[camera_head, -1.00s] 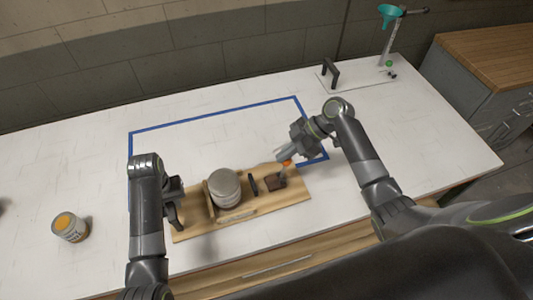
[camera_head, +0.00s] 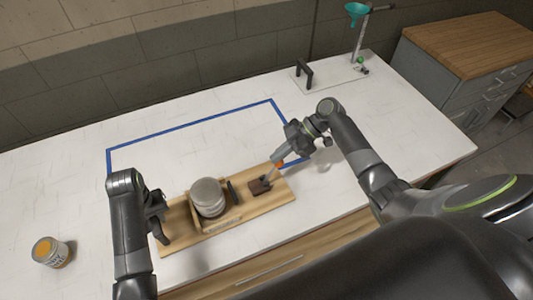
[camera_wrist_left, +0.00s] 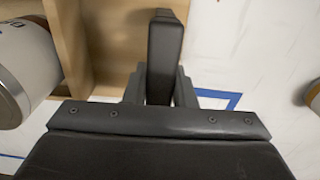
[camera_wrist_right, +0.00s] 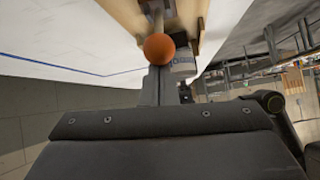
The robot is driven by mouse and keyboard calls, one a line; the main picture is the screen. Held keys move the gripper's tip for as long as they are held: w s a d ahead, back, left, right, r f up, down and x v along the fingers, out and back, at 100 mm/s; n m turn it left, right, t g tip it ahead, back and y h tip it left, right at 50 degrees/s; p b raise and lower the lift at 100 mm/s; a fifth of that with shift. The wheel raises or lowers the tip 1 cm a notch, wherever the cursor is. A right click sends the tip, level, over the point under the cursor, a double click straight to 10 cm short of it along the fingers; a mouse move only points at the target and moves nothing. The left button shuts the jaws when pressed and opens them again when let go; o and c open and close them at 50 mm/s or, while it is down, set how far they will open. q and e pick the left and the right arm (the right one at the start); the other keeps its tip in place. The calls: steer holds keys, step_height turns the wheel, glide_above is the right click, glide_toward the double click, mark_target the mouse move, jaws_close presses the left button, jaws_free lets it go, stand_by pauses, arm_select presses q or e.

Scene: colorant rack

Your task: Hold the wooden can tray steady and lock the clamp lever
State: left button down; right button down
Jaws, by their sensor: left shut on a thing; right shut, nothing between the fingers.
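The wooden can tray (camera_head: 225,225) lies on the white table, with a grey-lidded can (camera_head: 208,192) standing in its frame. My left gripper (camera_head: 160,216) is at the tray's left end. In the left wrist view it is shut on a black upright handle (camera_wrist_left: 165,50) beside the tray wood (camera_wrist_left: 108,40). The dark clamp (camera_head: 260,186) sits on the tray's right part. Its lever leans up and right to an orange knob (camera_head: 279,165), also in the right wrist view (camera_wrist_right: 158,48). My right gripper (camera_head: 283,158) is shut and empty, its fingertips right at the knob; touching is unclear.
A loose can with an orange top (camera_head: 50,252) stands at the table's left. Blue tape (camera_head: 190,125) outlines an area behind the tray. A board with a black handle (camera_head: 304,73) and a stand with a teal funnel (camera_head: 356,12) are at the back right. The table's middle is clear.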

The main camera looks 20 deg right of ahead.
arm_select(q)
steer(key=shift+a, duration=0.1)
arm_select(e)
steer(key=shift+s+f, duration=0.15)
steer(key=shift+f, duration=0.1)
steer(key=shift+a, duration=0.75)
steer(key=shift+a+r, duration=0.4)
steer(key=shift+r, duration=0.05)
steer(key=v, duration=0.9)
steer(key=shift+w+d+r, duration=0.15)
steer(key=shift+w+d, duration=0.1)
steer(key=shift+w, duration=0.15)
arm_select(q)
steer(key=c, duration=1.1)
jaws_free()
step_height(320, 180, up, 8)
steer(key=shift+f, duration=0.25)
